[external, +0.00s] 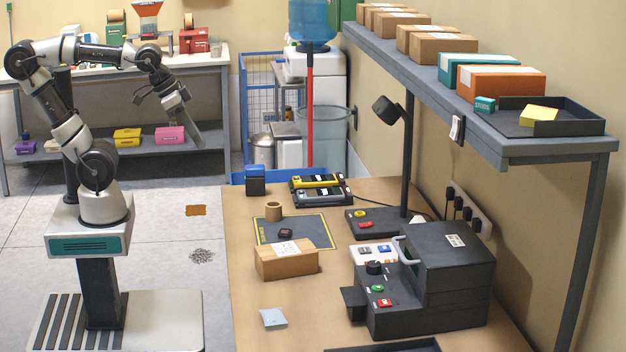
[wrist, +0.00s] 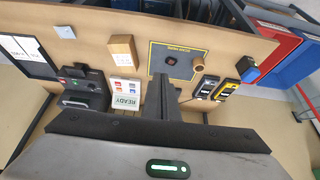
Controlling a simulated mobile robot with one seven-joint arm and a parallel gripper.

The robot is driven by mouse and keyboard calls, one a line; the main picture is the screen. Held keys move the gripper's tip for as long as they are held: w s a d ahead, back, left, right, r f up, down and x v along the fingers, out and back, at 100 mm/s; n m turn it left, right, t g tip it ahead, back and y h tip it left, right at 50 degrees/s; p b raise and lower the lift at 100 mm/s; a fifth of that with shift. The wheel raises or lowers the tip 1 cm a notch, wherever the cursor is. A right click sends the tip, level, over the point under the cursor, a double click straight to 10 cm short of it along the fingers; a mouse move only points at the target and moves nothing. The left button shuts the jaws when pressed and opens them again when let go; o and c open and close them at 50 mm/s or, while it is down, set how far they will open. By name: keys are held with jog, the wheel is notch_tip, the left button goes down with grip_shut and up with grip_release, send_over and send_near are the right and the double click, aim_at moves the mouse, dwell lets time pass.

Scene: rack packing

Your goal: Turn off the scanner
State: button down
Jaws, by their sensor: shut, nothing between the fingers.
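No device is clearly labelled as the scanner. A dark head on a post (external: 387,109) tilts over a black base (external: 352,227) with a yellow and a red button (external: 365,224); it may be the scanner or a lamp. A bulky black machine (external: 440,262) at the table's right front has a dark knob (external: 375,268), a green button (external: 377,289) and a red button (external: 384,302). It also shows in the wrist view (wrist: 88,90). My gripper (external: 199,142) is shut and empty, left of the table and apart from everything on it. Its fingers (wrist: 162,84) show in the wrist view.
The wooden table holds a cardboard box (external: 286,261), a dark mat (external: 268,234), a brown cup (external: 273,211) and a dock with handheld devices (external: 321,188). A shelf (external: 490,134) with boxes overhangs the right side. The floor between my base and the table is mostly clear.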

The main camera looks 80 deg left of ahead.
jog(key=w+r, duration=0.3)
jog(key=w, duration=1.1)
jog(key=g, duration=0.2)
send_over(370, 223)
jog(key=s, duration=0.5)
notch_tip(370, 223, down, 16)
jog(key=shift+p, duration=0.4)
jog(key=x, duration=1.3)
jog(key=shift+s+f+p, duration=0.1)
jog(key=shift+s+p, duration=0.05)
jog(key=shift+p, duration=0.25)
jog(key=shift+f, duration=0.4)
